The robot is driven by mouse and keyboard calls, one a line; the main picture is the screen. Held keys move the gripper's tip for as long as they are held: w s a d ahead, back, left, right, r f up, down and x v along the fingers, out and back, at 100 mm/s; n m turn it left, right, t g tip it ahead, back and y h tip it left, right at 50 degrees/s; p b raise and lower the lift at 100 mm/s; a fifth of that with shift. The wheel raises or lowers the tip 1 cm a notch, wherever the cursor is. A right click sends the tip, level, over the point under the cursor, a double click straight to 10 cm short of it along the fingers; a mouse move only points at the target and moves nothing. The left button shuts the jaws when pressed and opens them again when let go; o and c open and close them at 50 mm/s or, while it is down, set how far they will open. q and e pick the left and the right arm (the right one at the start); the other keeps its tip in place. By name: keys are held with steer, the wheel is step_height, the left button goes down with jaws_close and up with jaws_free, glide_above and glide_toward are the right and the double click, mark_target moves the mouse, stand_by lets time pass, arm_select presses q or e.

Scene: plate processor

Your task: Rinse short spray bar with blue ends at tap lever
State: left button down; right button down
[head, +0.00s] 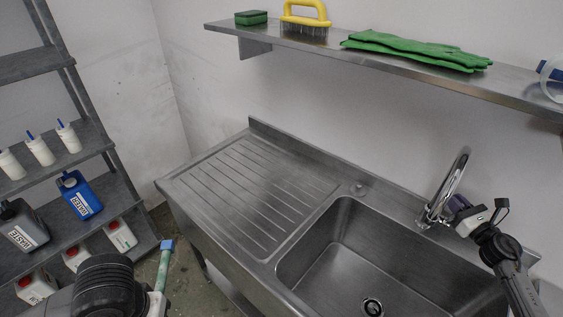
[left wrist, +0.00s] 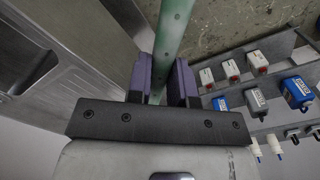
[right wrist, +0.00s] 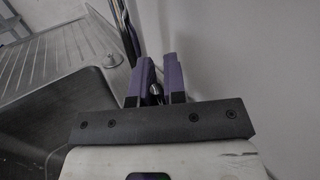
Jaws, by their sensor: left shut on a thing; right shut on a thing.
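The spray bar is a pale green bar with a blue end (head: 166,246), beside my left arm at the lower left of the head view. In the left wrist view the green bar (left wrist: 174,35) runs between the purple fingers of my left gripper (left wrist: 175,85), which is shut on it. The bar is clear of the sink, over the floor. My right gripper (head: 458,207) is at the base of the chrome tap (head: 447,186). In the right wrist view its fingers (right wrist: 160,80) are shut on a small dark metal part, the tap lever (right wrist: 155,90), mostly hidden between them.
The steel sink basin (head: 330,270) is empty, with a ribbed drainboard (head: 245,195) to its left. A wall shelf (head: 330,46) holds a sponge, a yellow brush and green gloves. A grey rack (head: 95,140) with several bottles stands at the left.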

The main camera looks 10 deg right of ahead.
steer(key=c, duration=1.2)
jaws_free()
steer(key=shift+o, duration=0.2)
steer(key=shift+s, duration=0.1)
steer(key=s+d, duration=0.1)
steer(key=s, duration=0.6)
steer(key=shift+s+f, duration=0.15)
steer(key=shift+f, duration=0.15)
